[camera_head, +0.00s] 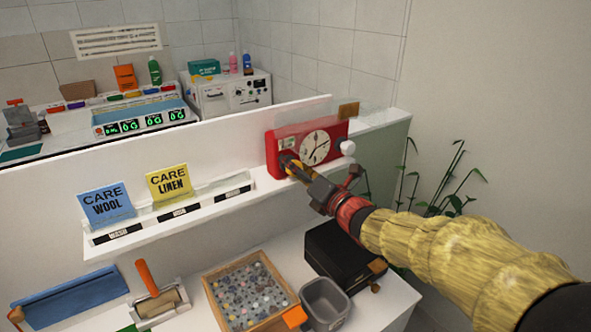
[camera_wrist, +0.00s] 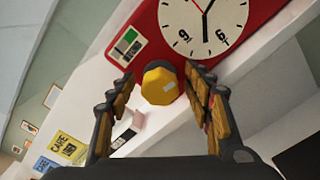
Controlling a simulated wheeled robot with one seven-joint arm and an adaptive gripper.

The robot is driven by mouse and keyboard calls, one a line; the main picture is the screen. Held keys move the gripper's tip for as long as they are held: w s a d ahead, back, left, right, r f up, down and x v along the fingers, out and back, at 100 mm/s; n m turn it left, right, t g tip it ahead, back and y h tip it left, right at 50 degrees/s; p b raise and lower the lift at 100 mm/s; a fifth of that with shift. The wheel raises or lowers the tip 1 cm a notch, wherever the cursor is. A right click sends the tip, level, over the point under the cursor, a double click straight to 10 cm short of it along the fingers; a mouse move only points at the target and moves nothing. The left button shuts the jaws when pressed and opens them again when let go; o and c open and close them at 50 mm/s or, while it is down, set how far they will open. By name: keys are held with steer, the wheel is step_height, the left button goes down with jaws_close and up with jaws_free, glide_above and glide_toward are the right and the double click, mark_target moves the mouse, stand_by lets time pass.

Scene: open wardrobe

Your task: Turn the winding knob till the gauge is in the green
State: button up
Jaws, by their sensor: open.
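A red clock box (camera_head: 275,156) stands on the white shelf, with a round white dial (camera_head: 316,148) on its front. In the wrist view the dial (camera_wrist: 205,22) shows at the top. A small gauge (camera_wrist: 126,46) with a green part and a dark part sits left of the dial; its exact reading is too small to tell. The yellow winding knob (camera_wrist: 160,84) sticks out below the gauge. My gripper (camera_wrist: 158,86) is open, with one finger on each side of the knob; I cannot tell whether either touches it. In the head view my gripper (camera_head: 291,164) hides most of the knob.
A white round knob (camera_head: 347,147) is on the box's right side. Blue (camera_head: 106,204) and yellow (camera_head: 169,185) care cards stand left on the shelf. Below are a wooden tray (camera_head: 212,287), a grey bin (camera_head: 325,302) and a black case (camera_head: 346,252). A plant (camera_head: 447,180) stands right.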

steer(key=shift+c, duration=1.4)
steer(key=c, duration=0.8)
steer(key=shift+c, duration=0.5)
